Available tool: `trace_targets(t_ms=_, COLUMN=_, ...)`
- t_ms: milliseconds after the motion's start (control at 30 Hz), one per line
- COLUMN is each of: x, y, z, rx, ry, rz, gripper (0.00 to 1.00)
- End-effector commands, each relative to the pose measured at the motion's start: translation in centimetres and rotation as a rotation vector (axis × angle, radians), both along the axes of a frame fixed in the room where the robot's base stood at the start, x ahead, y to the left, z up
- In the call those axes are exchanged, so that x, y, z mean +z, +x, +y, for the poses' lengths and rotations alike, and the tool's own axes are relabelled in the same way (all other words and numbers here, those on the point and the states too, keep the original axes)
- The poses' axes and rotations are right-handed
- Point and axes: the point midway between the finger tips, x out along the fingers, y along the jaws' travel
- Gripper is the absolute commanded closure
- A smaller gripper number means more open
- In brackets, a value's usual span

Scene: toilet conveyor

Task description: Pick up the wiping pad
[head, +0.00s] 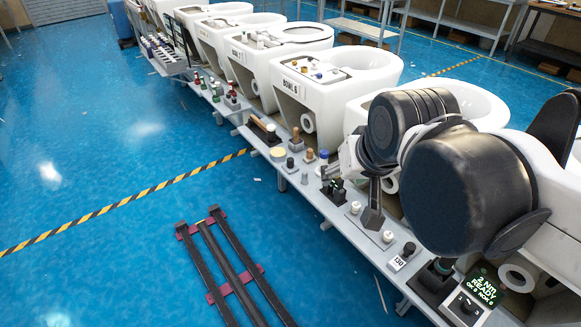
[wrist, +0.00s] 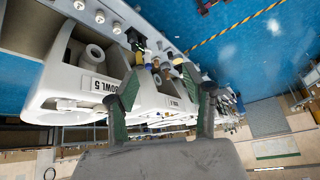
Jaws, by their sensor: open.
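No object is plainly recognisable as the wiping pad. A flat, round, pale-yellow piece (head: 277,154) lies on the shelf in the head view and may be it; I cannot be sure. A block with a light wooden top (head: 262,124) lies just beyond it. My gripper (wrist: 168,88) shows in the wrist view with its two green-lined fingers wide apart and nothing between them. It hangs over the line of toilets. In the head view my dark arm hides much of it and the nearer shelf.
White toilet bowls (head: 306,84) stand in a row along the conveyor; the label BOWL 5 (wrist: 104,85) shows in the wrist view. Small bottles and knobs crowd the narrow grey shelf (head: 352,228). A torque display (head: 486,285) is at the near end.

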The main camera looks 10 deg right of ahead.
Motion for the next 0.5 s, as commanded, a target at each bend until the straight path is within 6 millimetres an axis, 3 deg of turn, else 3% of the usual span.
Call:
trace_targets(t_ms=200, x=2.3, y=5.6, z=0.0, rx=-0.153, ry=0.093, rz=0.063, gripper=0.54)
trace_targets(t_ms=500, x=3.4, y=13.4, z=0.1, rx=-0.374, ry=0.204, rz=0.149, gripper=0.54)
